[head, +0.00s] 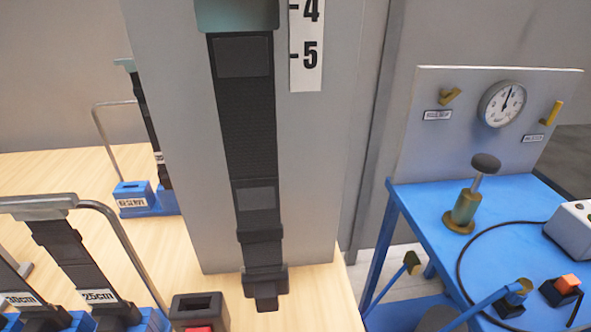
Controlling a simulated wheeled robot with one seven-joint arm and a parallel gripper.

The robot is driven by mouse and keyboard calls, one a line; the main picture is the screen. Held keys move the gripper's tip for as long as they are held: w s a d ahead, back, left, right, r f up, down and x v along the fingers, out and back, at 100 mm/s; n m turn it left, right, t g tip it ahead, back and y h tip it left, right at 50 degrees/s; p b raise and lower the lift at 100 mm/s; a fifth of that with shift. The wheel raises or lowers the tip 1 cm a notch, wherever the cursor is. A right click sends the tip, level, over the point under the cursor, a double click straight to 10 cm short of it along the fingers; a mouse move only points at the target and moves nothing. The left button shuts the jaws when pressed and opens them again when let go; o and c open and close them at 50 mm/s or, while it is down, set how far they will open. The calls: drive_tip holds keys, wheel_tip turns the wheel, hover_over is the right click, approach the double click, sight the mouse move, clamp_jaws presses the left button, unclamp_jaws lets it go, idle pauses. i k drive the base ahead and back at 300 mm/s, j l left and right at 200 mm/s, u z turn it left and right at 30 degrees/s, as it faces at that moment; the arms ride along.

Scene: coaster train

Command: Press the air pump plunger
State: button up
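The air pump (462,211) is a small brass cylinder upright on the blue table at right. Its plunger (485,164) has a dark round knob on a thin pale rod, which stands up out of the cylinder. My gripper (463,278) comes in from the bottom edge at right, with blue fingers and dark and brass-coloured tips. The fingers are spread wide with nothing between them. It is in front of and below the pump, apart from the plunger. My wrist is mostly cut off by the frame.
A panel with a pressure gauge (502,103) and yellow handles stands behind the pump. A black cable, a white box (573,228) and an orange switch (567,284) lie to its right. A tall grey block with a black belt (247,130) stands at left, on a wooden table.

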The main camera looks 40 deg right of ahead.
sight(485, 164)
drive_tip(key=z, duration=1.35)
